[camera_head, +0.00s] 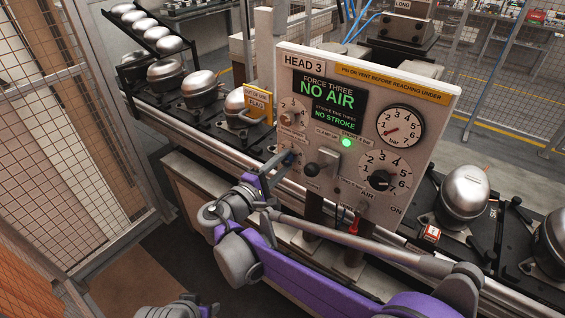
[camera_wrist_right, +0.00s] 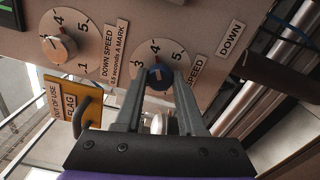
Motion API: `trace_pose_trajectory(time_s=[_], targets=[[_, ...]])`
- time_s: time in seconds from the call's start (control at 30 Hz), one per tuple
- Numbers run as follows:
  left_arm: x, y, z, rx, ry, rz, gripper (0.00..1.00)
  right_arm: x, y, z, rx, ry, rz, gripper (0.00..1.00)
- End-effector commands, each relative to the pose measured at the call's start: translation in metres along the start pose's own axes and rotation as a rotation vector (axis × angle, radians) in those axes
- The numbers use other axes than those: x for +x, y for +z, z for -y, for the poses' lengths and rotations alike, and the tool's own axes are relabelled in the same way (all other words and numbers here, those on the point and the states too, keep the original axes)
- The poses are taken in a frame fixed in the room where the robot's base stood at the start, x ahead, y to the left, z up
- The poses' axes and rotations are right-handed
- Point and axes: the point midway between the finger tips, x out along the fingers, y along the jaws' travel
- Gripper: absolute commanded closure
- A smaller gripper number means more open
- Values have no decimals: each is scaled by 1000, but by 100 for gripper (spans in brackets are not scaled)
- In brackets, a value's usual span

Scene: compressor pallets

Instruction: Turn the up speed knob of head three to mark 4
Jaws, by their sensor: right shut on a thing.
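The head three panel (camera_head: 318,130) reads HEAD 3, with NO AIR and NO STROKE on its screen. In the right wrist view, a blue knob (camera_wrist_right: 158,73) sits on a white dial showing 3, 4 and 5; its label is partly hidden, with SPEED readable. My right gripper (camera_wrist_right: 156,84) is shut on this knob, one finger on each side. The knob's exact mark is hard to read. In the head view my right gripper (camera_head: 283,160) reaches the panel's lower left and mostly covers this dial. My left gripper's fingers do not show.
The down speed knob (camera_wrist_right: 62,47) is beside the blue one. A yellow out-of-use flag (camera_head: 257,104) hangs left of the panel. Compressors (camera_head: 467,192) stand on the line.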

Motion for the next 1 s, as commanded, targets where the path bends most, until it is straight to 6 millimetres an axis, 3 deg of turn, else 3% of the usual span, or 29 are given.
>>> trace_pose_trajectory(time_s=[0.33,0.37,0.5,1.0], targets=[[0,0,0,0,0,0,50,0,0,0,1,0,0,100],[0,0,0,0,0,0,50,0,0,0,1,0,0,58],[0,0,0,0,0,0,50,0,0,0,1,0,0,32],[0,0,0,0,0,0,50,1,0,0,0,0,0,31]])
